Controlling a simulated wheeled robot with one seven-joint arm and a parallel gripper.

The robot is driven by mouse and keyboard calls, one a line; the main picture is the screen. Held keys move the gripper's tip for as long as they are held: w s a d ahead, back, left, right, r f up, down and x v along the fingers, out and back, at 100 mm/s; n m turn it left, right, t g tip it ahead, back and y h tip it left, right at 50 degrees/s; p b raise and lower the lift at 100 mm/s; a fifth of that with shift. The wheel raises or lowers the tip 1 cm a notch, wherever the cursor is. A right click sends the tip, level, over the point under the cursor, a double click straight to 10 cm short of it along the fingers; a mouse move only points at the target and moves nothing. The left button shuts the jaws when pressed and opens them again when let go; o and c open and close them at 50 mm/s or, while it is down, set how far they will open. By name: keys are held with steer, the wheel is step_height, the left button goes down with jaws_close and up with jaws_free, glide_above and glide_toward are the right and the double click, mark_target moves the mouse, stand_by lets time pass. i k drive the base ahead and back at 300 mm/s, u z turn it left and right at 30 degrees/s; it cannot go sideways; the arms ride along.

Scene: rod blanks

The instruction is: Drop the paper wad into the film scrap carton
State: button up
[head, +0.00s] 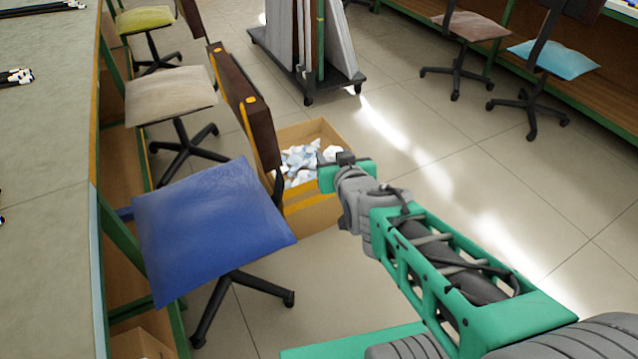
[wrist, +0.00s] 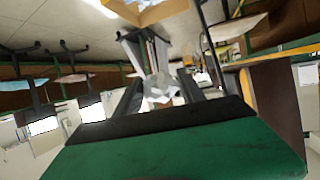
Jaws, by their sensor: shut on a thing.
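The film scrap carton (head: 312,215) is an open brown cardboard box with a yellow band, on the floor behind the blue chair. White and pale blue crumpled scraps (head: 298,160) lie in it. My gripper (head: 328,172) shows in front of the carton's right part in the head view; its height above the rim is hard to tell. In the wrist view my gripper (wrist: 162,88) is shut on the paper wad (wrist: 158,88), a pale grey faceted lump between the dark fingers. The wad cannot be made out in the head view.
A blue chair (head: 205,225) stands close in front of the carton, its dark backrest beside the carton's left side. A beige chair (head: 170,95) is behind it along the workbench (head: 45,130). A trolley of upright boards (head: 305,50) stands beyond.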

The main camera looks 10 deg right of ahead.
mark_target(305, 157)
steer(key=k, duration=0.2)
steer(key=z, duration=1.45)
steer(key=i, duration=2.5)
steer(key=u, duration=4.75)
steer(key=i, duration=0.5)
steer(key=z, duration=0.05)
